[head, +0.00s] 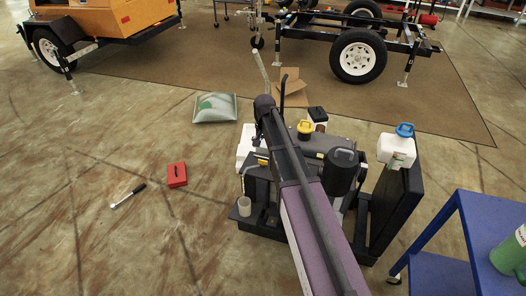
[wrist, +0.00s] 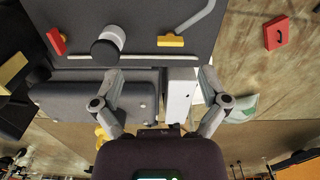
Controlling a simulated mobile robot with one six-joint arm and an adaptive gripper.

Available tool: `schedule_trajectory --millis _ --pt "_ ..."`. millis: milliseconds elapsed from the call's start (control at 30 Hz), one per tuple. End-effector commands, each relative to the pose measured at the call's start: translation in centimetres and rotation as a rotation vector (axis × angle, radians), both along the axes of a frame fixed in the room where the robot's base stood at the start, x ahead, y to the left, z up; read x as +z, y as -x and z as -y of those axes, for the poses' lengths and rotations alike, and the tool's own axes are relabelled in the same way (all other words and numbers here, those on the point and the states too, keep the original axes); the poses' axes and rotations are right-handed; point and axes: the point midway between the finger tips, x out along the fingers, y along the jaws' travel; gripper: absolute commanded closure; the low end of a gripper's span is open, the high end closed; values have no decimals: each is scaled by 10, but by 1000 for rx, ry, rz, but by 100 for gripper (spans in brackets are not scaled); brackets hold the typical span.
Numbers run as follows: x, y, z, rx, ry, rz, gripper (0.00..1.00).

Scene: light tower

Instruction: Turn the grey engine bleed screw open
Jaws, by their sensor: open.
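The grey engine (head: 325,147) stands in the middle of the head view, partly hidden behind my arm. In the wrist view I see a dark grey block (wrist: 85,98), a flat dark panel (wrist: 150,28) and a white box (wrist: 179,95). My gripper (wrist: 160,73) is open and empty, its fingers spread over the block and the white box. I cannot make out the bleed screw for certain in either view. A black-and-white cylinder (wrist: 108,46), a red part (wrist: 57,41) and a yellow part (wrist: 171,41) lie beyond the fingertips.
A white jug with a blue cap (head: 397,150) stands right of the engine. A blue cart (head: 452,225) holds a green can (head: 511,256) at the right. A red box (head: 177,174) and a wrench (head: 127,196) lie on the floor, which is largely clear at left.

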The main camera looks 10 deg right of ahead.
Motion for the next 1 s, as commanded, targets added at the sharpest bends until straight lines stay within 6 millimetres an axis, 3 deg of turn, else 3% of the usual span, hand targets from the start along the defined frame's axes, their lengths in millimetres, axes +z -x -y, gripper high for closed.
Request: schedule_trajectory --millis 33,233,1000 --pt "15 -13 0 -15 0 0 6" --pt "29 -32 0 -61 0 0 6" --pt "20 -35 2 -71 0 0 6"
